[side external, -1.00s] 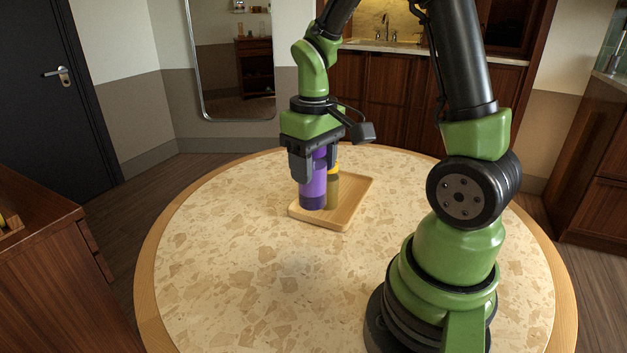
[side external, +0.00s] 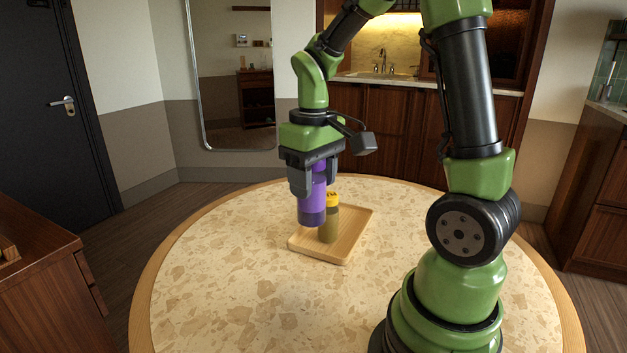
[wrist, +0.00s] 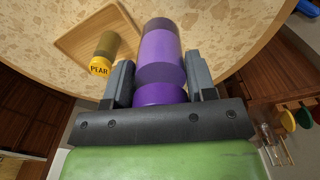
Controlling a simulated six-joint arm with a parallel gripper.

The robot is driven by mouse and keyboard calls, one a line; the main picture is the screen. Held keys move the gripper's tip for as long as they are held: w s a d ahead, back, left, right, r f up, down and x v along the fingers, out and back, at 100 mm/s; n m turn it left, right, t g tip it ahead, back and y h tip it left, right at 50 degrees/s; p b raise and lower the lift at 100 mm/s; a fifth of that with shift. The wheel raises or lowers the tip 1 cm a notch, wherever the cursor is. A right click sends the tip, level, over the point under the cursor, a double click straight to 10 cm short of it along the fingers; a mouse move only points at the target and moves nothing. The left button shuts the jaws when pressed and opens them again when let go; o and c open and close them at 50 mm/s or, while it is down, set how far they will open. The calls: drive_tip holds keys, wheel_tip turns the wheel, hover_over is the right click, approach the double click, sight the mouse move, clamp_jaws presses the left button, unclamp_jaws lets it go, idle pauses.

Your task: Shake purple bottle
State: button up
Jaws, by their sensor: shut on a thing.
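The purple bottle (side external: 312,212), with a darker band at its bottom end, hangs upright in my gripper (side external: 316,186) in the side view. Its base is above the wooden tray (side external: 348,240), near the tray's left part. My gripper is shut on it, with one finger on each side and the bottle's top partly hidden by the gripper. In the wrist view the purple bottle (wrist: 160,55) lies between the two grey fingers (wrist: 160,82), its base end pointing away from the gripper.
The round speckled table (side external: 240,270) is otherwise clear around the tray. A wooden cabinet (side external: 50,300) stands at the left.

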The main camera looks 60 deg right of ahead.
sight(314, 196)
wheel_tip(314, 196, down, 3)
drive_tip(key=shift+s+f, duration=0.1)
wheel_tip(314, 196, up, 5)
drive_tip(key=shift+r, duration=0.15)
wheel_tip(314, 196, down, 4)
drive_tip(key=shift+f, duration=0.45)
drive_tip(key=shift+r, duration=2.35)
drive_tip(key=shift+f, duration=0.2)
wheel_tip(314, 196, down, 4)
drive_tip(key=shift+f, duration=0.25)
